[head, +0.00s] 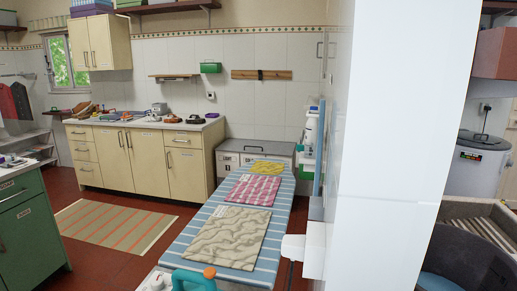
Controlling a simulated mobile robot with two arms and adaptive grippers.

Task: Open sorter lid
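The sorter (228,163) appears to be the low white chest with labelled fronts against the back wall, beyond the far end of the ironing board. Its flat grey lid (256,147) lies shut, with a small dark handle on top. The board and the cloths on it hide the lower part of the chest. Neither of my grippers shows in the head view.
Cream cabinets (150,160) stand left of the sorter, and a green cabinet (28,228) at far left. A white tiled partition (385,150) blocks the right. Red floor is open around the striped rug (112,228).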

